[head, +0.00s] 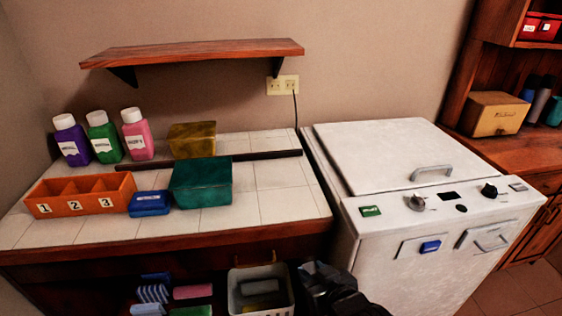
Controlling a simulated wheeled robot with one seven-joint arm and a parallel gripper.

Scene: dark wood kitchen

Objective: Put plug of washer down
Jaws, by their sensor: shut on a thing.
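The washer (400,155) is a white top-loading machine on the right, with its lid shut. A thin dark cord (296,112) runs from the cream wall outlet (283,85) down to the back edge between counter and washer. I cannot make out a separate plug at the outlet. My gripper (318,277) is dark and low at the bottom edge, in front of the gap between counter and washer. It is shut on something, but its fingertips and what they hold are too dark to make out.
The tiled counter (285,208) holds three bottles (103,140), an orange box (82,197), blue, green and yellow boxes and a dark rail. Its front right is clear. A white basket (238,300) stands below. A wooden shelf (190,52) is above. A wooden cabinet is right.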

